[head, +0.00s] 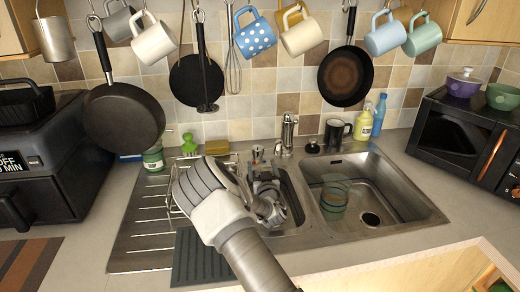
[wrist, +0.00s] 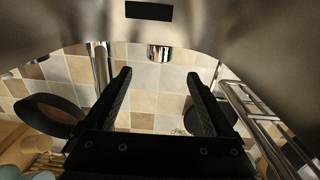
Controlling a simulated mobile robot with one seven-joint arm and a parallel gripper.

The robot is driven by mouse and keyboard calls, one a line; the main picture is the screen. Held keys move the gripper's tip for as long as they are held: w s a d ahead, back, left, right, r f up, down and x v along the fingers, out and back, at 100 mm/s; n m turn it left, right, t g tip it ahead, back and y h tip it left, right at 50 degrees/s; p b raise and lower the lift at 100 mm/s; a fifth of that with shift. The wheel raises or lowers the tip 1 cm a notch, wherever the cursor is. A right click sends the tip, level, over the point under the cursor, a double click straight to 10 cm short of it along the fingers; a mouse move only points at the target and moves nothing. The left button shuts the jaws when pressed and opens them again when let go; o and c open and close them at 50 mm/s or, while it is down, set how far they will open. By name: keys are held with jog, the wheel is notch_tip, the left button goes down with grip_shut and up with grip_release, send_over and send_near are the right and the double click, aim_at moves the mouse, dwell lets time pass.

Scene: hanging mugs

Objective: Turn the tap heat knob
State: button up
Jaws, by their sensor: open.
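The chrome tap (head: 287,134) stands behind the sink, with a small chrome knob (head: 258,153) to its left and a dark-topped knob (head: 312,147) to its right. Which one sets the heat is not clear. My gripper (head: 264,174) is over the left basin, just in front of the left knob. In the wrist view, which looks upside down, my gripper (wrist: 158,76) is open and empty. A short chrome cylinder (wrist: 158,53), likely the left knob, lies beyond the fingertips, in line with the gap. A chrome post (wrist: 101,65), likely the tap, stands beside one finger.
A dish rack (wrist: 255,115) is close beside the gripper. A green glass (head: 333,197) stands in the right basin. A black mug (head: 337,132), yellow bottle (head: 363,124) and green brush (head: 188,143) stand behind the sink. Pans and mugs hang above.

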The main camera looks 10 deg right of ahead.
aim_at(262, 152)
jog(key=w, duration=1.1)
jog(key=shift+d, duration=0.25)
jog(key=c, duration=1.4)
jog(key=shift+n+y, duration=0.3)
jog(key=shift+y, duration=0.2)
jog(key=shift+d+n+y+b, duration=0.1)
jog(key=shift+n+y+b, duration=0.2)
jog(key=shift+n+y, duration=1.1)
jog(key=shift+n+g+y+b, duration=0.4)
jog(key=shift+n+g+y, duration=0.15)
jog(key=shift+y, duration=0.7)
jog(key=shift+n+g+y+b, duration=0.45)
jog(key=shift+n+y, duration=0.2)
jog(key=shift+y, duration=0.9)
